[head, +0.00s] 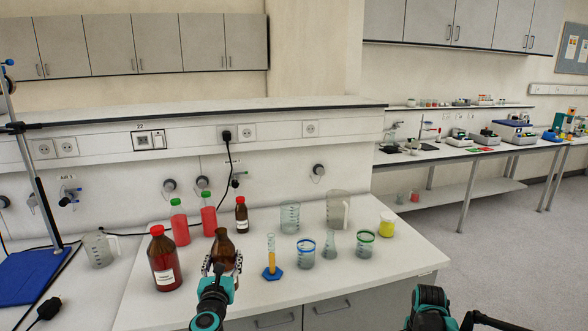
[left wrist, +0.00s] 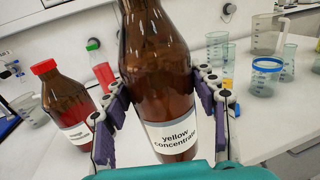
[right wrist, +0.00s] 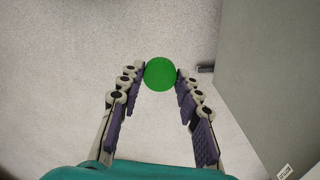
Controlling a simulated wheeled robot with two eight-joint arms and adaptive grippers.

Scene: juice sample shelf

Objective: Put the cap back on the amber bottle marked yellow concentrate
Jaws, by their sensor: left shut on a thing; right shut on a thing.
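The amber bottle marked yellow concentrate (left wrist: 168,138) stands upright and fills the middle of the left wrist view. In the head view the amber bottle (head: 223,248) shows no cap on its neck. My left gripper (head: 220,270) is shut around its body, with purple finger pads on both sides. A round green cap (right wrist: 160,74) is between the fingertips of my right gripper (right wrist: 161,78), seen from above over the grey floor. The right fingertips are not visible in the head view, where only part of my right arm shows.
A larger red-capped amber bottle (head: 163,262) stands to the left. Behind are two green-capped red bottles (head: 208,214) and a small amber bottle (head: 241,214). A measuring cylinder (head: 271,256) and several beakers (head: 305,253) stand to the right. The counter's right front is clear.

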